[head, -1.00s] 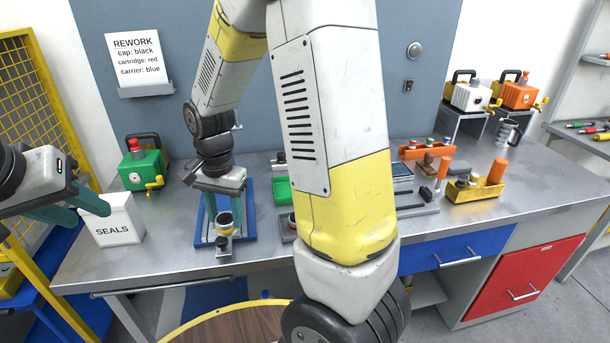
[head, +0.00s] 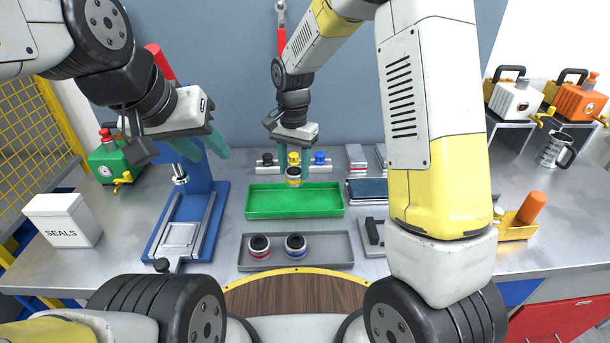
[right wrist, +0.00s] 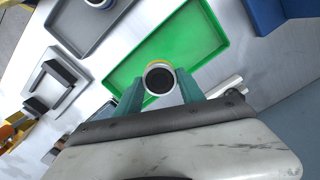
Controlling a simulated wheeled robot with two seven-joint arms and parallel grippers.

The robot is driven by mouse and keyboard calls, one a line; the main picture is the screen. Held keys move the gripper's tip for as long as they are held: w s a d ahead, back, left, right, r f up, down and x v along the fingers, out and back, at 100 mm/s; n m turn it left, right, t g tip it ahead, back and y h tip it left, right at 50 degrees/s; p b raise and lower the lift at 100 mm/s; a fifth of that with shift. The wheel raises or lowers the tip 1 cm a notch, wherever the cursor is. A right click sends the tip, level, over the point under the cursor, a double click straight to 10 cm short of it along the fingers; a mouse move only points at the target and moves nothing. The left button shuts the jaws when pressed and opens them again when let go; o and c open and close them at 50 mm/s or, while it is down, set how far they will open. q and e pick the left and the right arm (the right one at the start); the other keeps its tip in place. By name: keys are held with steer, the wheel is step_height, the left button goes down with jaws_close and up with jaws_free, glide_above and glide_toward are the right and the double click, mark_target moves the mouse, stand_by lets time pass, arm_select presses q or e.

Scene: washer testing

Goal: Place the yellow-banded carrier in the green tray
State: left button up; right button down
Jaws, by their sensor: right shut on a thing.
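The yellow-banded carrier (head: 293,181) is a small white cylinder with a yellow band and a dark opening on top. My right gripper (head: 294,169) is shut on it and holds it upright over the back part of the green tray (head: 294,213). In the right wrist view the carrier (right wrist: 158,80) sits between the teal fingertips, with the green tray (right wrist: 212,30) beneath it. I cannot tell whether its bottom touches the tray. My left gripper (head: 203,150) is empty with its fingers apart, above and beside the blue press.
A grey tray (head: 328,262) in front holds a red-banded and a blue-banded carrier. The blue press (head: 205,202) stands left of the green tray. A rack with black, yellow and blue caps (head: 320,158) is behind it. A white SEALS box (head: 63,219) stands far left.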

step_height(320, 180, down, 8)
steer(key=shift+r, duration=0.25)
steer(key=shift+f, duration=0.15)
steer(key=c, duration=0.7)
jaws_free()
